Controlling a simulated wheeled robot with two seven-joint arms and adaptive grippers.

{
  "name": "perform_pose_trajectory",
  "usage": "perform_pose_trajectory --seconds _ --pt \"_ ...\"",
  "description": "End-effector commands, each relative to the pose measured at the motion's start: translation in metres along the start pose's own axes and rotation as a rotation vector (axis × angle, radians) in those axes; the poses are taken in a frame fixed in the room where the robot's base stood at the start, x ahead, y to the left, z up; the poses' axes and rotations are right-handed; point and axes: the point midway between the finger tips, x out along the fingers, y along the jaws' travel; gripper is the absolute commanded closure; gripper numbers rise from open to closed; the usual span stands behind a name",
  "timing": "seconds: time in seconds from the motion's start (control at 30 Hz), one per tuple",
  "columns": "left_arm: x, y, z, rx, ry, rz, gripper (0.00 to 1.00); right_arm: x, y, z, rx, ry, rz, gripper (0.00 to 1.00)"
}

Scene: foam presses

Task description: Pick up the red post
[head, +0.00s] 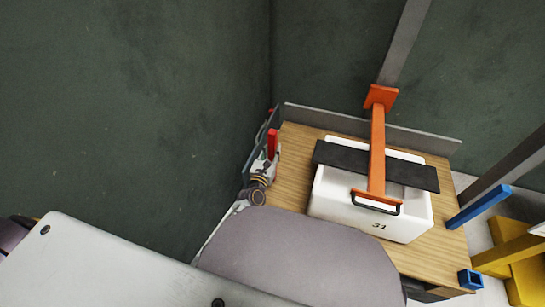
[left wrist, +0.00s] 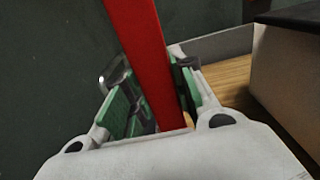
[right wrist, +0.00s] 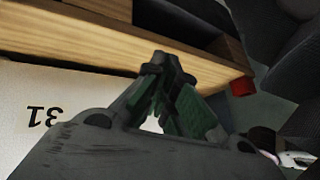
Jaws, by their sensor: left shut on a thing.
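The red post (head: 273,143) stands at the left edge of the wooden table, close to the dark green wall. In the left wrist view the red post (left wrist: 147,60) runs up between the green-padded fingers. My left gripper (head: 265,162) is shut on it, and the fingers cover part of its lower length. My right gripper (right wrist: 170,70) shows only in the right wrist view. Its green-padded fingers come together at the tips with nothing between them, beside the white box.
A white box (head: 330,197) marked 31 sits on the wooden table (head: 292,160), with a black board and an orange post over it. A grey ledge (head: 430,137) lines the table's back. Blue and yellow parts (head: 487,208) stand at the right. A dark green wall bounds the left.

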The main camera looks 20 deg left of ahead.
Motion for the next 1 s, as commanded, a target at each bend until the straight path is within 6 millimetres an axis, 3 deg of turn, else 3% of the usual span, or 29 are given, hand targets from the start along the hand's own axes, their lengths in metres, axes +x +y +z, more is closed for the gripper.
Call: perform_pose_trajectory --seconds 0.43,1.0 --pt "0.000 0.000 0.009 0.000 -0.001 0.000 1.00 -0.012 -0.002 -0.004 -0.007 -0.024 0.007 1.00" --pt "0.000 0.000 0.051 -0.001 -0.001 0.000 1.00 -0.080 -0.005 -0.042 -0.071 -0.152 0.072 1.00"
